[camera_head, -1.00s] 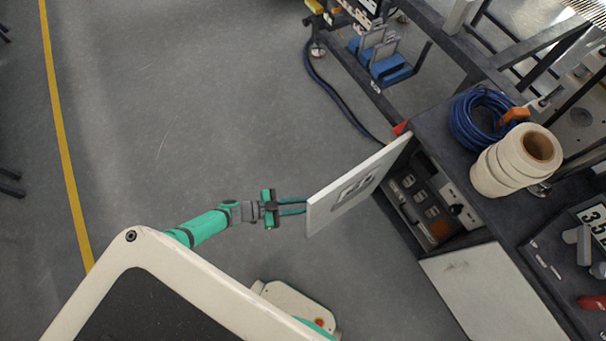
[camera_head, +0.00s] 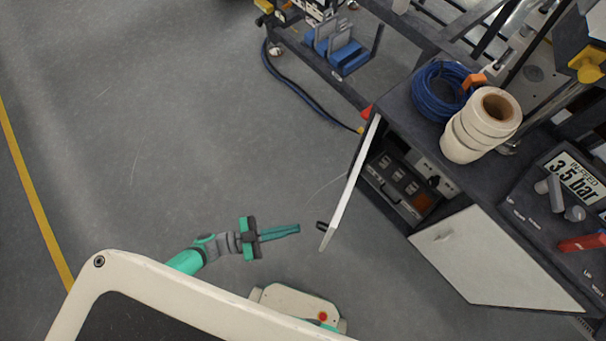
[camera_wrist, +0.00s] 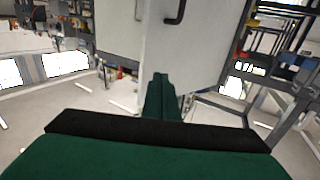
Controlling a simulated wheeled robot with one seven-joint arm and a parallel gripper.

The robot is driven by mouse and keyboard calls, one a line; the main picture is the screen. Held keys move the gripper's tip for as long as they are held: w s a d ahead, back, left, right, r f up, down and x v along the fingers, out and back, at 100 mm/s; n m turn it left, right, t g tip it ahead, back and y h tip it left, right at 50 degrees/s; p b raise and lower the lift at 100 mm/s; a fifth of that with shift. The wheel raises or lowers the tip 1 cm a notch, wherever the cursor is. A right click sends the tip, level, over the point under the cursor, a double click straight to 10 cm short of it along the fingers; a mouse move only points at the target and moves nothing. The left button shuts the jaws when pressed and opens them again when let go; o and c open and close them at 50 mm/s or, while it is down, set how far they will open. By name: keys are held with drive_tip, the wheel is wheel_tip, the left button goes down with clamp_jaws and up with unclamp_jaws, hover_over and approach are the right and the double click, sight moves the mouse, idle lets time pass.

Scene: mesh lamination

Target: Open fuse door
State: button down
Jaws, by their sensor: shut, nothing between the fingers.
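The white fuse door (camera_head: 351,185) stands partly open on the cabinet, its top edge and a thin strip of face showing in the head view. Its dark handle (camera_head: 322,226) sticks out near the free end; it also shows at the top of the wrist view (camera_wrist: 174,12). My gripper (camera_head: 298,229) is shut and empty, just left of the handle, with a small gap between them in the head view. In the wrist view, my closed green fingers (camera_wrist: 160,80) point toward the door's outer face, below the handle. Whether the tips touch the face is unclear there.
Behind the door, fuse sockets (camera_head: 400,185) show inside the cabinet. Tape rolls (camera_head: 478,130) and a blue cable coil (camera_head: 440,92) lie on top. The floor left of my gripper is clear.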

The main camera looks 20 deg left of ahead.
drive_tip(key=s+d+r+n+t+y, duration=0.5)
drive_tip(key=s+r+n+y, duration=0.1)
drive_tip(key=s+y, duration=0.15)
drive_tip(key=d+r+n+y, duration=0.2)
drive_tip(key=d+r+y, duration=0.1)
drive_tip(key=r, duration=0.3)
drive_tip(key=w+d+r+n+y, duration=0.1)
drive_tip(key=d+r+n+y, duration=0.2)
drive_tip(key=r, duration=0.3)
drive_tip(key=shift+w+n+t+y, duration=0.3)
drive_tip(key=shift+t+y, duration=0.1)
drive_tip(key=shift+y, duration=0.45)
drive_tip(key=shift+s, duration=0.1)
